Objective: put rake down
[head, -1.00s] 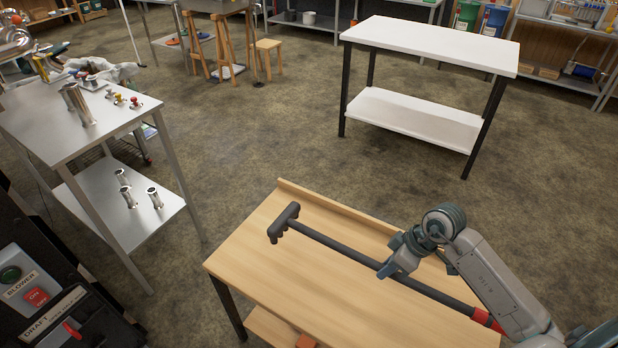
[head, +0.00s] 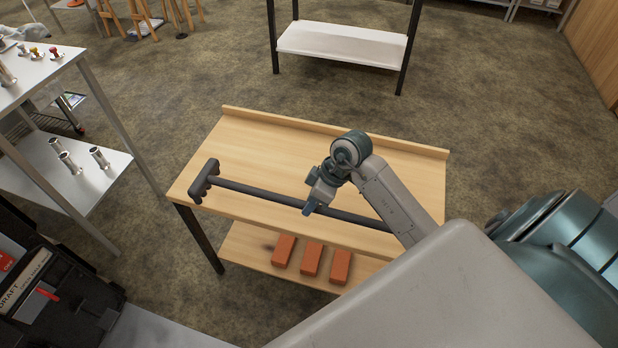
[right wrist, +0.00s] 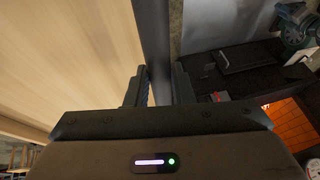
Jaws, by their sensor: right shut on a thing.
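The rake (head: 255,191) is a long dark bar with a stubby dark head at its left end. It lies lengthwise along the front part of the wooden table (head: 270,145), over the top. I cannot tell whether it touches the wood. My right gripper (head: 312,207) is shut on the rake's handle, right of the head. In the right wrist view the handle (right wrist: 153,35) runs between the two fingers (right wrist: 158,80), with the wooden top to its left. The handle's far right end is hidden behind my arm. My left gripper is not in view.
Three orange bricks (head: 311,259) lie on the table's lower shelf. A raised lip (head: 330,130) runs along its back edge. A steel table (head: 30,68) with metal cylinders stands left, and a white-shelved table (head: 340,44) stands behind. The wooden top behind the rake is clear.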

